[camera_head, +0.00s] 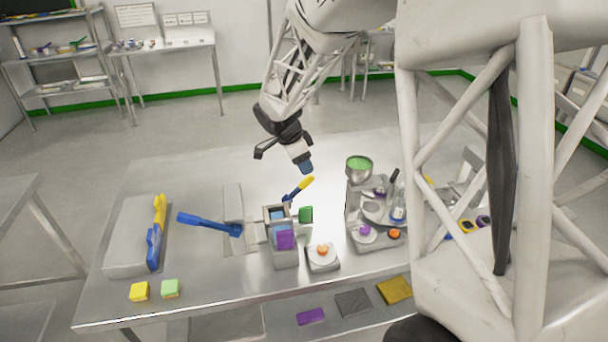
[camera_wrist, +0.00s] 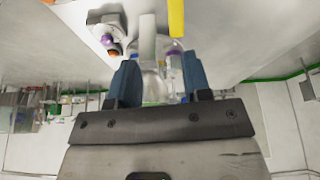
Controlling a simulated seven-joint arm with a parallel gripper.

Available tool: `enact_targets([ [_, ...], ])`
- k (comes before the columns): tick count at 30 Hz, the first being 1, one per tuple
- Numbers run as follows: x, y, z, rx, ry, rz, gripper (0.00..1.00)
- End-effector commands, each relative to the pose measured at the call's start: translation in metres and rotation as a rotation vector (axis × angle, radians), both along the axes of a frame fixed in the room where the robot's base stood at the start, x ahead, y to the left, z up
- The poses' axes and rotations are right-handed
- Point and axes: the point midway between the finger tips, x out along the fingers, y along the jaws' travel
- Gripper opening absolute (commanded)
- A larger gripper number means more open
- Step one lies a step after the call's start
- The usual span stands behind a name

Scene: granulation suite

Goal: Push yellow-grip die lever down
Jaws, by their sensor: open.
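The die lever with a yellow grip (camera_head: 305,183) stands tilted up to the right in the head view, its blue shaft (camera_head: 290,196) running down to a small press (camera_head: 278,215) on the steel table. In the wrist view a yellow bar, probably the same grip (camera_wrist: 176,18), shows at the top edge. My gripper (camera_head: 306,167) hangs just above the yellow grip in the head view, with a small visible gap. In the wrist view its two blue fingertips (camera_wrist: 160,80) are apart, with nothing held between them.
A blue-handled lever (camera_head: 208,223) extends left of the press. A stand with a green-filled bowl (camera_head: 359,167) and several small items is close on the right. A white dish (camera_head: 322,258) sits in front. Yellow and green sponges (camera_head: 139,291) lie front left. The table behind the press is clear.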

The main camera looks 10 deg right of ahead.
Motion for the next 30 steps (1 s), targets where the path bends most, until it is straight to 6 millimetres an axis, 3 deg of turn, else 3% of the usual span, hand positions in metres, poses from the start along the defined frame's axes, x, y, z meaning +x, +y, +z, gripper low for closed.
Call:
enact_targets([
  [7, 0.02, 0.003, -0.017, -0.02, -0.024, -0.073, 0.45],
  [22, 0.021, 0.002, -0.02, -0.021, -0.025, -0.079, 0.45],
  [30, 0.021, -0.005, -0.038, -0.021, -0.024, -0.081, 0.45],
])
